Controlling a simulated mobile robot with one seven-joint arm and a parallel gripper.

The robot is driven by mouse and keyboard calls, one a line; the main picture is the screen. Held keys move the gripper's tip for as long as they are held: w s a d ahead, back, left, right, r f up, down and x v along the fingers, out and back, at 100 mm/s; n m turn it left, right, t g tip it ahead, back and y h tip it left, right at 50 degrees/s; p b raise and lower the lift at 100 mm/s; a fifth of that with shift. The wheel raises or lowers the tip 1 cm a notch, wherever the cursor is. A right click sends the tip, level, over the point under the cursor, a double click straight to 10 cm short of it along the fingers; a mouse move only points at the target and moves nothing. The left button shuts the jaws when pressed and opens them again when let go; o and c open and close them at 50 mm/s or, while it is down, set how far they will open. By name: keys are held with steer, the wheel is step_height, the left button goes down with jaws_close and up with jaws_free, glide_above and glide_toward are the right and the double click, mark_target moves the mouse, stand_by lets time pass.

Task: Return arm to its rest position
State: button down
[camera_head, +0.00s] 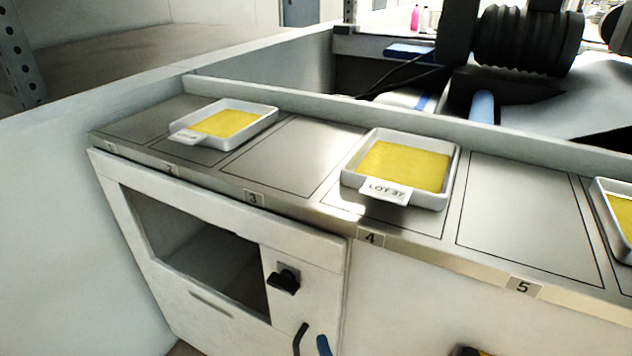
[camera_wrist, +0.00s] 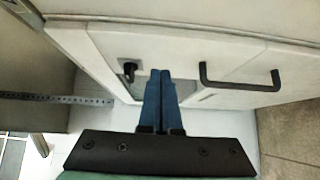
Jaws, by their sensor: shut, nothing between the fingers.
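My gripper (camera_wrist: 160,75) shows in the wrist view as two blue fingers side by side, closed together with nothing between them. It points toward the white cabinet front, between a black knob (camera_wrist: 128,68) and a black bar handle (camera_wrist: 240,82). I cannot tell whether the fingertips touch the cabinet. In the head view the same cabinet has the black knob (camera_head: 285,279) beside a dark open recess (camera_head: 205,255). A small blue piece (camera_head: 324,345) shows low in that view; I cannot tell whether it is a fingertip of mine.
White trays with yellow sheets stand on the numbered steel counter (camera_head: 290,155): one at 2 (camera_head: 228,122), one at 4 labelled LOT 37 (camera_head: 402,168), one cut off at right (camera_head: 618,215). Spaces 3 and 5 are bare. Machinery with black bellows (camera_head: 525,40) stands behind.

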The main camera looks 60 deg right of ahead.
steer(key=shift+s+a+b, duration=0.1)
steer(key=shift+s+a, duration=0.2)
steer(key=shift+s, duration=0.6)
steer(key=shift+s+a+b, duration=0.1)
steer(key=shift+s+a, duration=0.2)
steer(key=shift+s, duration=0.6)
steer(key=shift+s+a+b, duration=0.1)
steer(key=shift+s+a, duration=0.2)
steer(key=shift+s, duration=0.6)
steer(key=shift+w, duration=0.1)
